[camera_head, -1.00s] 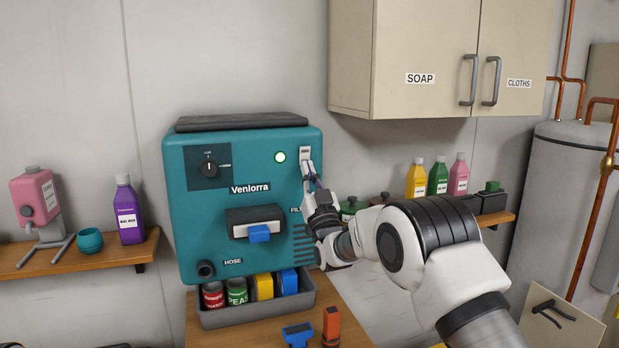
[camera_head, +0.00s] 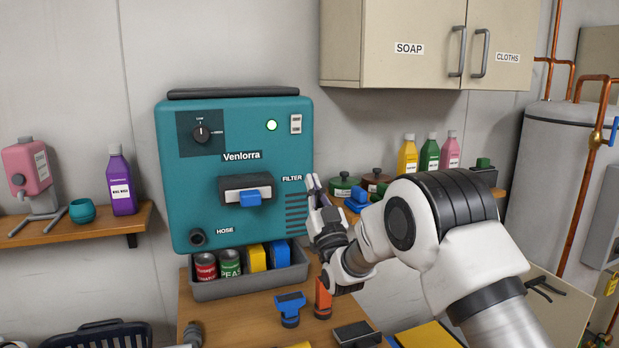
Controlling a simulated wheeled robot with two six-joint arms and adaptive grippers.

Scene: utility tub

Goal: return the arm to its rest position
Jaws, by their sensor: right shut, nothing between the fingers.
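My right arm comes in from the lower right. My right gripper (camera_head: 312,183) is shut and empty, just off the right edge of the teal Venlorra machine (camera_head: 208,171). It is below the white rocker switch (camera_head: 295,124) and apart from it, near the FILTER label. The machine's round light (camera_head: 271,125) glows green. A black dial (camera_head: 201,134) sits at its upper left, and a drawer with a blue tab (camera_head: 252,197) is at its middle. My left gripper is not in view.
A grey bin (camera_head: 248,287) of cans and boxes stands on the wooden bench (camera_head: 232,320). Bottles (camera_head: 407,154) stand on the right shelf. The soap cupboard (camera_head: 408,48) hangs above my arm. A copper pipe (camera_head: 585,190) runs at right.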

